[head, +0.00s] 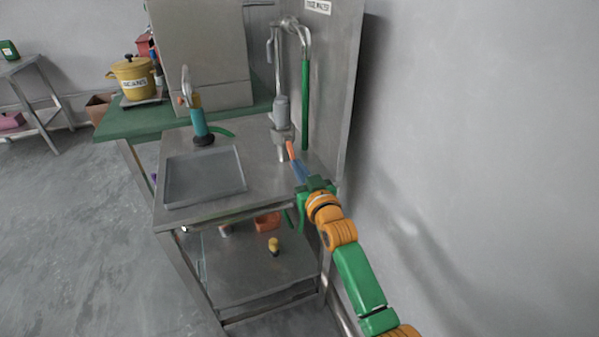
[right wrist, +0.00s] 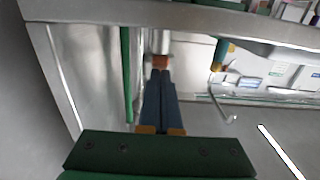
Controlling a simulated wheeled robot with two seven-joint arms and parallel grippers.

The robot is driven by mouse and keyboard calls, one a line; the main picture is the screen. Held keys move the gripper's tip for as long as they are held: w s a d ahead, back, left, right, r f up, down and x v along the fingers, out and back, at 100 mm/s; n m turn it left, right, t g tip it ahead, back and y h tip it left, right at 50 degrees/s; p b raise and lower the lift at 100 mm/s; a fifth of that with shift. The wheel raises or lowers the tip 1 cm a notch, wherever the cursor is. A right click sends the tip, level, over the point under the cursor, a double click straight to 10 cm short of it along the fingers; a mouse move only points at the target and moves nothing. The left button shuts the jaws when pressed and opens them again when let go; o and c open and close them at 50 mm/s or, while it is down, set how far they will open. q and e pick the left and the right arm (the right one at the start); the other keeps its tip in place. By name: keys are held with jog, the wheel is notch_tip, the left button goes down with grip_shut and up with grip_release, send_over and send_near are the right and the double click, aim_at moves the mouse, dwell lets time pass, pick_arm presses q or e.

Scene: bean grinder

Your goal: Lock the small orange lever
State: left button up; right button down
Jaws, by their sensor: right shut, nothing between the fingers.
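The small orange lever (head: 290,149) sticks out at the foot of a grey metal machine (head: 281,112) on the steel table. My right gripper (head: 296,164) reaches in from the lower right, its blue-grey fingers close to the lever. In the right wrist view the fingers (right wrist: 160,75) are together with nothing between them. The orange lever (right wrist: 161,62) shows right beyond their tips; I cannot tell whether they touch. The gripper hides part of the table edge. My left gripper is not in view.
A shallow grey tray (head: 205,203) lies left on the table. A teal and black device (head: 201,125) stands behind it. A green pipe (head: 305,105) runs up the steel back panel (head: 340,80). A yellow pot (head: 133,78) stands farther left.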

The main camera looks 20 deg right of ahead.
aim_at(296, 180)
jog(key=f+b, duration=0.1)
jog(key=f+t+b, duration=0.1)
jog(key=b, duration=0.1)
jog(key=shift+w+f+b, duration=0.1)
jog(key=shift+w+b, duration=0.2)
jog(key=shift+w, duration=0.05)
jog(key=shift+w+f+b, duration=0.75)
jog(key=shift+w+f, duration=0.05)
jog(key=shift+w, duration=0.15)
